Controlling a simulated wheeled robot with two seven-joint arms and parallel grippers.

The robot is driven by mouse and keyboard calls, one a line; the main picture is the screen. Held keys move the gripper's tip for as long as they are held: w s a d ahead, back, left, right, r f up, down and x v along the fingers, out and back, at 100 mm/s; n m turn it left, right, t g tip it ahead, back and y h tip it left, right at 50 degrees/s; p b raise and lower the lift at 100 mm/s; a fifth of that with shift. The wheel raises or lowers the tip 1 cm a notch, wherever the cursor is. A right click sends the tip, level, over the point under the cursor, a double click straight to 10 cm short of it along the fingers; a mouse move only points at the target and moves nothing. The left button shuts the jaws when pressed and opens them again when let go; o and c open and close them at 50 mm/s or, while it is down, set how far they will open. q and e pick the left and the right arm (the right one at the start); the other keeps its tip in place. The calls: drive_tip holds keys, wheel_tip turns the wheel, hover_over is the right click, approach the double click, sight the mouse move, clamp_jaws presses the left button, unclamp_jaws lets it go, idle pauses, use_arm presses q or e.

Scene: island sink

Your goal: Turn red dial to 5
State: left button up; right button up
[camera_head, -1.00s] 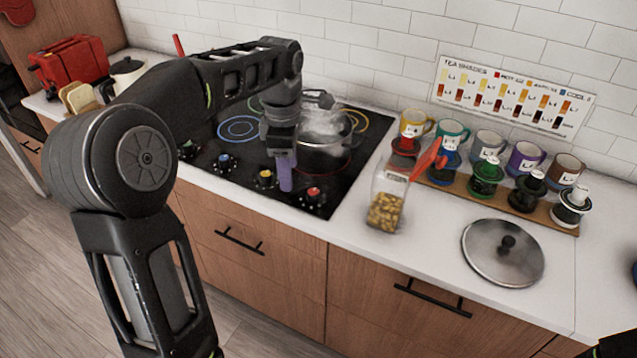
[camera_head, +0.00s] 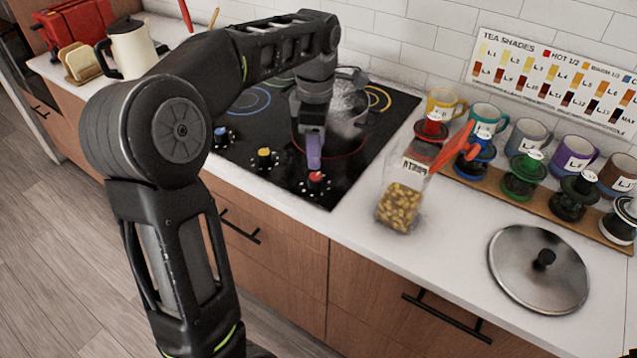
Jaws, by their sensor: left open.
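The red dial (camera_head: 316,179) sits at the front right corner of the black cooktop (camera_head: 262,127), with white marks around it. My left gripper (camera_head: 314,158) points down just above and behind the red dial; its purple finger appears close to the dial's top. I cannot tell whether it touches. The gap between the fingers is hidden from this angle. The yellow dial (camera_head: 264,155) and the blue dial (camera_head: 221,134) stand to the left along the same edge. The number the red dial points to is too small to read. My right gripper is out of view.
A steaming pot (camera_head: 345,112) stands behind my gripper. A pot lid (camera_head: 538,270) lies on the counter. Several mugs and a tea chart (camera_head: 555,75) are at the back right.

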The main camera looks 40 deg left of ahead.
sight(317, 177)
use_arm(q)
drive_tip(key=shift+f, duration=0.35)
drive_tip(key=shift+f+p, duration=0.3)
drive_tip(key=shift+f, duration=3.6)
drive_tip(key=shift+w, duration=0.1)
clamp_jaws()
